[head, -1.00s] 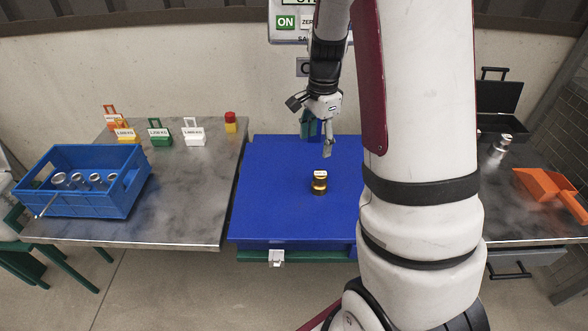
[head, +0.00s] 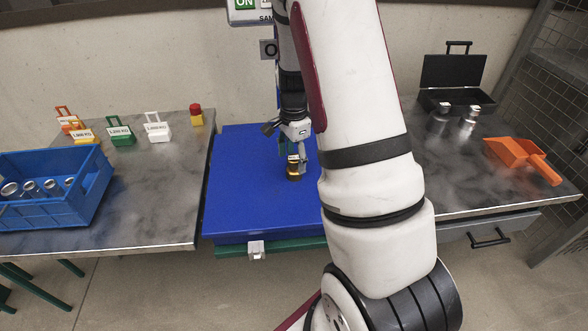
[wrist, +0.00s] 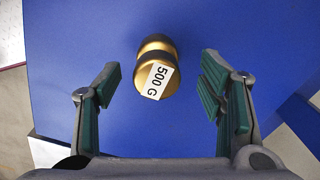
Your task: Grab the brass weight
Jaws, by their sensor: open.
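The brass weight (head: 293,174) stands on the blue platform (head: 240,205), partly hidden by my gripper in the head view. In the wrist view the brass weight (wrist: 157,66) shows a white label reading 500 G. My gripper (head: 299,165) is over the platform, close above or beside the weight. In the wrist view my gripper (wrist: 162,95) has its green-padded fingers spread wide, with nothing between the pads touching them. The weight lies between the two fingers' lines, a little toward the top of the picture.
A blue crate (head: 88,200) with several metal cylinders is on the left table, with labelled tags behind it. On the right table are a black case (head: 452,80), two shiny weights (head: 468,121) and an orange scoop (head: 522,158). The platform left of the weight is clear.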

